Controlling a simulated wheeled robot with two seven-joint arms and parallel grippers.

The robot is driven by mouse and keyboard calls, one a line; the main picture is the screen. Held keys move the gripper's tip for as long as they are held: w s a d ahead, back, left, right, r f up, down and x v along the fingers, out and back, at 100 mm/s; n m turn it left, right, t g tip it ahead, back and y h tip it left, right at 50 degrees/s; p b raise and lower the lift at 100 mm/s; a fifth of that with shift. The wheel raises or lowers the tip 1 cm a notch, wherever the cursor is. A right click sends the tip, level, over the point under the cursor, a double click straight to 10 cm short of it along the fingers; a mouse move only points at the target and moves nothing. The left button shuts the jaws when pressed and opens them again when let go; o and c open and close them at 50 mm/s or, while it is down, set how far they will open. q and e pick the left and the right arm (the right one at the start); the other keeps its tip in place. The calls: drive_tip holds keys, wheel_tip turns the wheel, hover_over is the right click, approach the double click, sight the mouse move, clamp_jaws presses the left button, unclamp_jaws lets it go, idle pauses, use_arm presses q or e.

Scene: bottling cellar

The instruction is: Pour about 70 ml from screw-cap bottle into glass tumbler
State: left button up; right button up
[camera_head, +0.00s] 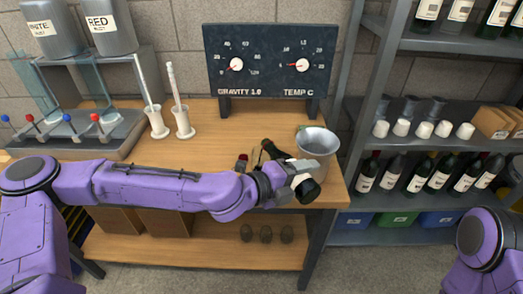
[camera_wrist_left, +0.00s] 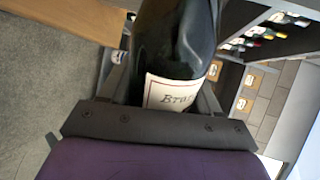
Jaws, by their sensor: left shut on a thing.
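My left gripper (camera_head: 287,181) is shut on the screw-cap bottle (camera_head: 308,191), above the front right of the wooden bench. In the head view the gripper hides much of the bottle, which looks tilted. In the left wrist view the bottle (camera_wrist_left: 178,38) is dark green glass with a white label, held between the two fingers (camera_wrist_left: 160,90). I cannot make out the glass tumbler in either view; the arm and gripper may hide it. My right arm shows at the lower right of the head view, but its gripper is out of view.
A metal bucket (camera_head: 318,142) stands close behind the gripper at the bench's right end. A gauge board (camera_head: 268,62) and two cylinders (camera_head: 183,122) stand farther back. A rack (camera_head: 440,148) of bottles is at right. The bench's (camera_head: 215,125) middle is clear.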

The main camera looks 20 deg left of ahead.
use_arm(q)
drive_tip(key=shift+d+r, duration=0.1)
drive_tip(key=shift+r, duration=0.4)
idle(1.5)
wheel_tip(320, 180, down, 6)
drive_tip(key=m+t+b, duration=0.1)
drive_tip(key=m+b, duration=0.2)
drive_tip(key=shift+r+y, duration=0.1)
drive_tip(key=shift+y, duration=0.3)
idle(1.3)
